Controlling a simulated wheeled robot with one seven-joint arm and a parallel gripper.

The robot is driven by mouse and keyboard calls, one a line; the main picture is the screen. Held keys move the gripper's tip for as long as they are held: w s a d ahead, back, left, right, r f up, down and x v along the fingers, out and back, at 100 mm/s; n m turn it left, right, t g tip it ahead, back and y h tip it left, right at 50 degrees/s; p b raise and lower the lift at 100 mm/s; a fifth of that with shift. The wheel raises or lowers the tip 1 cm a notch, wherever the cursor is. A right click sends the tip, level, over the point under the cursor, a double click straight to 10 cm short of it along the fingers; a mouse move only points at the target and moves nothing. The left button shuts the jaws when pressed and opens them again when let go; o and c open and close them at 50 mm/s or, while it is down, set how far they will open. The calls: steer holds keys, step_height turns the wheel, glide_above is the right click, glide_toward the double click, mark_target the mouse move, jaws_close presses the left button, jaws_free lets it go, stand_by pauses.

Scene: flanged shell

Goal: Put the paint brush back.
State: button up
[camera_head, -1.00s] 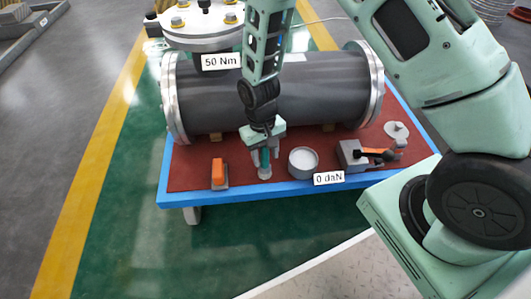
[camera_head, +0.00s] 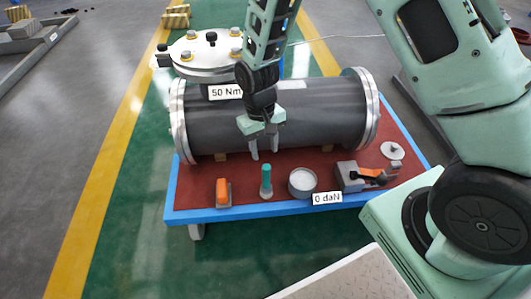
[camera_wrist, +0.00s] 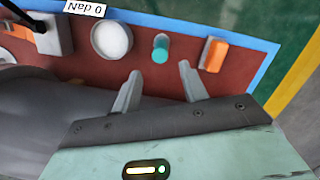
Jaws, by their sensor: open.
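The paint brush, by its look the teal-handled piece (camera_head: 266,174), stands upright on a small grey round base on the red table top, near the front edge. It also shows in the wrist view (camera_wrist: 160,44), seen from above. My gripper (camera_head: 265,154) is open and empty, its two fingers apart. It hangs above and behind the teal handle, in front of the grey cylinder. In the wrist view my gripper's fingertips (camera_wrist: 160,70) point toward the brush with a gap between. Whether the grey base is a holder or the brush's own end, I cannot tell.
An orange-topped block (camera_head: 223,192) stands left of the brush and a round tin with pale contents (camera_head: 302,182) right of it. A grey-and-orange tool (camera_head: 350,177) and a disc (camera_head: 392,150) lie farther right. The large flanged cylinder (camera_head: 320,110) fills the back.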

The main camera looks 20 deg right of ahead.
steer(key=s+a+r+n, duration=0.1)
steer(key=s+a+r, duration=0.15)
steer(key=r, duration=0.25)
steer(key=s+a+r+n+t+y, duration=0.1)
steer(key=s+a+r, duration=0.1)
steer(key=s+r, duration=0.25)
steer(key=s+a+r+n, duration=0.1)
steer(key=s+a+r, duration=0.15)
steer(key=r, duration=0.25)
steer(key=s+r+n, duration=0.3)
steer(key=s+r, duration=0.3)
steer(key=s, duration=0.5)
steer(key=shift+s+d+n+t, duration=0.3)
steer(key=shift+s+d+t, duration=0.1)
steer(key=shift+d, duration=0.05)
step_height(320, 180, up, 35)
steer(key=p, duration=3.5)
steer(key=shift+r, duration=0.1)
